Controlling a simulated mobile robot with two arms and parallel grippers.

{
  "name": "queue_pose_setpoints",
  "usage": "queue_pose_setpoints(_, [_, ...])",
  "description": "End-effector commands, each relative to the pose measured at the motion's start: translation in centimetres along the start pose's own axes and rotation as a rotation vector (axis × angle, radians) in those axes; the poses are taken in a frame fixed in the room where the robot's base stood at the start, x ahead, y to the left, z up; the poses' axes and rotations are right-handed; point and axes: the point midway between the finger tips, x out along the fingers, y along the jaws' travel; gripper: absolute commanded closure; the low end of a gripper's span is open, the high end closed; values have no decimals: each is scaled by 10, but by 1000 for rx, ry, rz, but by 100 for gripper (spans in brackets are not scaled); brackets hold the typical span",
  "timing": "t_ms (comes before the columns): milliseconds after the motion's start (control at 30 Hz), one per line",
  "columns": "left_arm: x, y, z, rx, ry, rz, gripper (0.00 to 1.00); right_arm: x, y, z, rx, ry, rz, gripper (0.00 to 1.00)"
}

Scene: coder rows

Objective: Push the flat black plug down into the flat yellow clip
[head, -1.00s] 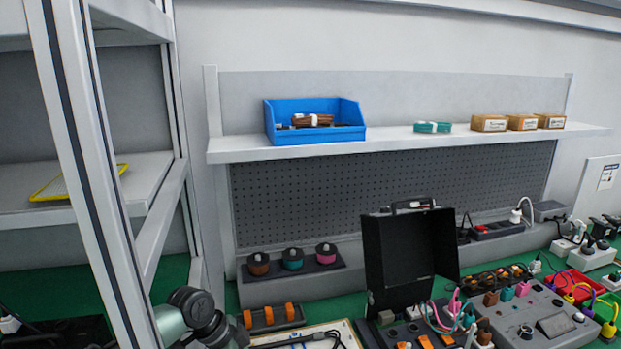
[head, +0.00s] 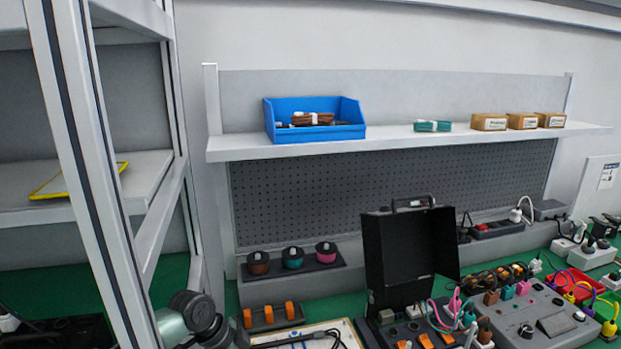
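I cannot make out the flat black plug or the flat yellow clip in the head view. A white board with a light wooden edge (head: 353,338) lies at the bottom, cut off by the frame, with a black cable (head: 318,335) on it. What the cable ends in is too small to tell. Part of my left arm shows at the bottom left. Neither of my grippers is in view.
A white rack post (head: 92,180) rises at left. A shelf (head: 400,140) holds a blue bin (head: 315,120).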

Motion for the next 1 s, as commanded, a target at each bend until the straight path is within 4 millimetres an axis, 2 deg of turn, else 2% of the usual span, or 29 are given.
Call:
queue_pose_setpoints(967, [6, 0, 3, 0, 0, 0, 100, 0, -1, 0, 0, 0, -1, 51])
queue_pose_setpoints(1000, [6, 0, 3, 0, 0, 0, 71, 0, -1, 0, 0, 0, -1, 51])
